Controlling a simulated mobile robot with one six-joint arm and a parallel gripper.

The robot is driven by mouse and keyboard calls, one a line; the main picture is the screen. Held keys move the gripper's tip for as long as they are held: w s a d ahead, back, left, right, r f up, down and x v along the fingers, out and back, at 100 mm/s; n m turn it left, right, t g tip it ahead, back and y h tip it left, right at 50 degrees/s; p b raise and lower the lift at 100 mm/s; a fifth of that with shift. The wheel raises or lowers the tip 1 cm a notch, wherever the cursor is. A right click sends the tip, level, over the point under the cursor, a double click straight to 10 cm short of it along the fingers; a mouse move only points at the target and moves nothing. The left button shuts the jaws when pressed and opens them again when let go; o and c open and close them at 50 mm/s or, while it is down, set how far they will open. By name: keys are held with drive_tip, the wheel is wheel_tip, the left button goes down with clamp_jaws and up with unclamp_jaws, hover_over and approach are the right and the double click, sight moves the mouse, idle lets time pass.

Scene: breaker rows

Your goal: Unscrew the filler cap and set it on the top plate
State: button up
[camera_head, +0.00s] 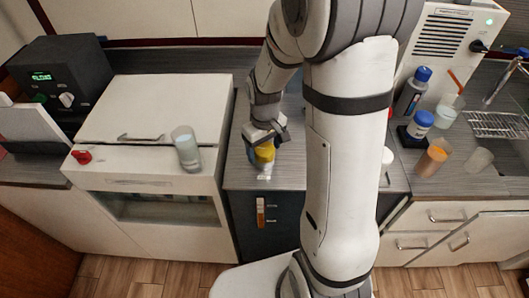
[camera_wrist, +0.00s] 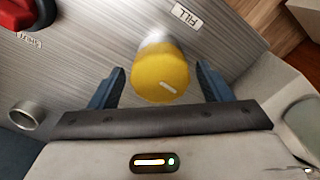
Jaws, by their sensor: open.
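The yellow filler cap (camera_wrist: 160,76) shows large in the wrist view, with a short pale mark on its face. It sits on a pale neck, next to a plate labelled "FILL" (camera_wrist: 186,16). My gripper (camera_wrist: 165,87) is open, with one blue finger on each side of the cap and a gap to both. In the head view, my gripper (camera_head: 268,139) is over the yellow cap (camera_head: 264,154) and hides part of it. The grey top plate (camera_wrist: 98,62) spreads around the cap.
In the wrist view a metal ring or socket (camera_wrist: 26,115) is at left and a red part (camera_wrist: 28,14) at upper left. In the head view a glass (camera_head: 186,150) stands on the white unit at left. Bottles and cups (camera_head: 433,157) stand at right.

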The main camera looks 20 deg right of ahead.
sight(264, 148)
drive_tip(key=m, duration=0.3)
idle(0.5)
drive_tip(key=c, duration=0.9)
drive_tip(key=shift+o, duration=0.2)
drive_tip(key=n, duration=0.3)
drive_tip(key=shift+n+b, duration=0.3)
drive_tip(key=n, duration=0.4)
drive_tip(key=shift+n, duration=0.4)
drive_tip(key=shift+r, duration=0.15)
drive_tip(key=shift+r+p, duration=1.75)
drive_tip(key=shift+r, duration=0.6)
